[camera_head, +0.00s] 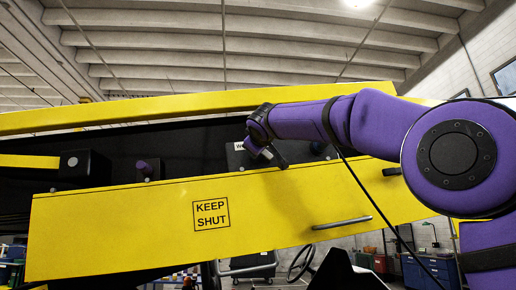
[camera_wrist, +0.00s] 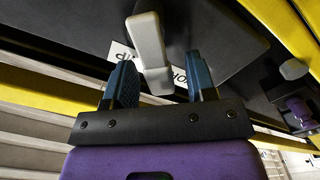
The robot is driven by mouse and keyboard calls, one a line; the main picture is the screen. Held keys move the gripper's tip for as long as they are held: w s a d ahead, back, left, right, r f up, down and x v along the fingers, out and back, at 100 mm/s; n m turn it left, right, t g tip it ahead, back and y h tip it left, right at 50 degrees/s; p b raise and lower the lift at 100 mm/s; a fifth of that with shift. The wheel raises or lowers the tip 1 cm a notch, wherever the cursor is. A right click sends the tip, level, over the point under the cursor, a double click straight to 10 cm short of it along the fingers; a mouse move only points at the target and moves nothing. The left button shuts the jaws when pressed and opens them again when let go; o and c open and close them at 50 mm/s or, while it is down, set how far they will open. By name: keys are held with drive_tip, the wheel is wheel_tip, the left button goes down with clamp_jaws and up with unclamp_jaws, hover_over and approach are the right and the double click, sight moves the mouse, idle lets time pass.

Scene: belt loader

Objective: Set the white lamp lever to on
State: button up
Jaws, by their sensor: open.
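The white lever (camera_wrist: 150,45) shows in the wrist view, mounted on a dark plate (camera_wrist: 215,40) with white labels. Its free end reaches in between the two fingers of my gripper (camera_wrist: 162,80). The fingers are apart, one on each side of the lever, and I see a gap on both sides. The labels are upside down and partly covered by the lever and fingers. In the head view my gripper (camera_head: 270,157) is at the plate (camera_head: 238,157) inside the yellow machine's opening. The lever itself is not clear there.
A yellow panel (camera_head: 120,225) marked KEEP SHUT, with a bar handle (camera_head: 342,222), hangs below the opening. A yellow beam (camera_head: 150,108) runs above it. A black box (camera_head: 82,166) and a purple knob (camera_head: 148,169) sit to the left in the opening.

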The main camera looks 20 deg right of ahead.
drive_tip(key=s+a, duration=0.2)
drive_tip(key=s, duration=0.8)
drive_tip(key=shift+s, duration=0.1)
drive_tip(key=s+d+f+m+g, duration=0.1)
drive_tip(key=s+d+f+g, duration=0.2)
drive_tip(key=f, duration=0.5)
drive_tip(key=s+d+f+m+g, duration=0.1)
drive_tip(key=s+d+f, duration=0.2)
drive_tip(key=s+f, duration=0.4)
drive_tip(key=s+d+f+m+g, duration=0.2)
drive_tip(key=s+f+g, duration=0.1)
drive_tip(key=f, duration=0.6)
drive_tip(key=s+f+m+g+y, duration=0.1)
drive_tip(key=s+f+g, duration=0.1)
drive_tip(key=s+f, duration=0.7)
drive_tip(key=s+d+f+m+g+y, duration=0.1)
drive_tip(key=s+f+m+g+y, duration=0.1)
drive_tip(key=s+f, duration=0.7)
wheel_tip(320, 180, down, 7)
drive_tip(key=shift+d+r+g, duration=0.15)
drive_tip(key=shift+d+g, duration=0.05)
drive_tip(key=shift+g, duration=0.5)
